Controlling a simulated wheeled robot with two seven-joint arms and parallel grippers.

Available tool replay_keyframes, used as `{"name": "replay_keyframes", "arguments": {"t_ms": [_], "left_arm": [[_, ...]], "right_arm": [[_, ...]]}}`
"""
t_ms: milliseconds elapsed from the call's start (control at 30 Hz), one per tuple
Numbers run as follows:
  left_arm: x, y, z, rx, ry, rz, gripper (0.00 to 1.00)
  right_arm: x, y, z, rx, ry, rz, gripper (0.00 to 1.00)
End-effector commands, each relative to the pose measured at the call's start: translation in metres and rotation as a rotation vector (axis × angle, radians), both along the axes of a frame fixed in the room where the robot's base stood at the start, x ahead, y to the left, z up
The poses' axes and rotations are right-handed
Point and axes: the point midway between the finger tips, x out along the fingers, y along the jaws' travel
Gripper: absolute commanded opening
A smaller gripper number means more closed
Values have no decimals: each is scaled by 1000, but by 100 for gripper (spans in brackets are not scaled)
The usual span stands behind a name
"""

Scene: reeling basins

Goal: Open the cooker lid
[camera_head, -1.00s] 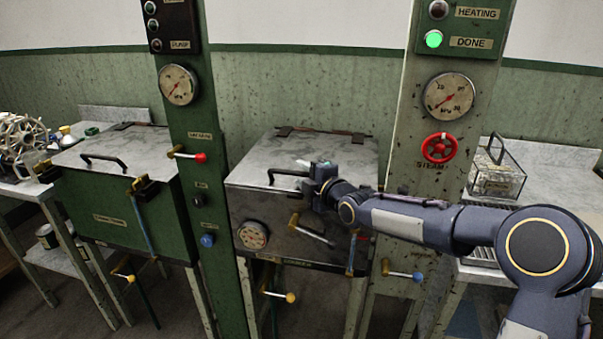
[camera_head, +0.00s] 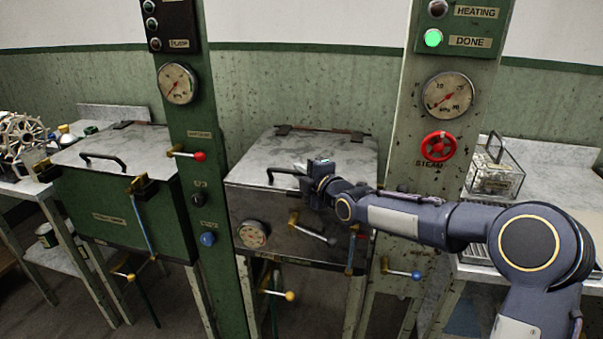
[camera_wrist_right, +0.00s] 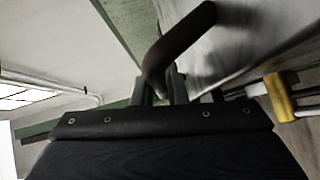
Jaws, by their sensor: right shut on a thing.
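The cooker (camera_head: 290,225) is the metal box in the middle of the head view, between the green post and the pale post. Its grey lid (camera_head: 325,150) lies flat and closed, with hinges at the back edge. My right gripper (camera_head: 306,172) is at the right end of the black lid handle (camera_head: 279,171) and is shut on it. In the right wrist view, the fingers (camera_wrist_right: 165,88) close around the lower end of the dark handle (camera_wrist_right: 185,38), beside the pale lid surface (camera_wrist_right: 235,45). The left gripper is not in view.
A brass latch lever (camera_head: 312,229) sits on the cooker's front beside a dial. The green post (camera_head: 193,120) with a red-tipped lever (camera_head: 198,156) stands left; the pale post with a red steam wheel (camera_head: 438,147) stands right. A green closed box (camera_head: 110,215) is further left.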

Motion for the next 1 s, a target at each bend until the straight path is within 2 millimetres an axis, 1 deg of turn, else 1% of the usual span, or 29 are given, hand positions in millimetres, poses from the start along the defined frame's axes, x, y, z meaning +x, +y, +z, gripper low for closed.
{"name": "replay_keyframes", "arguments": {"t_ms": [167,267,367,467,600,700,800,1000], "left_arm": [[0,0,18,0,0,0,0],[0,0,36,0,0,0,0],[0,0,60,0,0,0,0],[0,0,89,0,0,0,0],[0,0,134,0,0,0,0],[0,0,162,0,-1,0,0],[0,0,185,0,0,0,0],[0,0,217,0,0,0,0]], "right_arm": [[2,-1,19,8,23,-1,0],[4,-2,35,19,53,-2,0],[8,-3,56,34,94,-3,0],[13,-6,79,52,148,-4,0],[23,-9,112,81,232,-5,0],[31,-12,131,103,291,-5,0],[41,-15,149,120,346,-4,0],[59,-20,178,119,347,-3,0]]}}
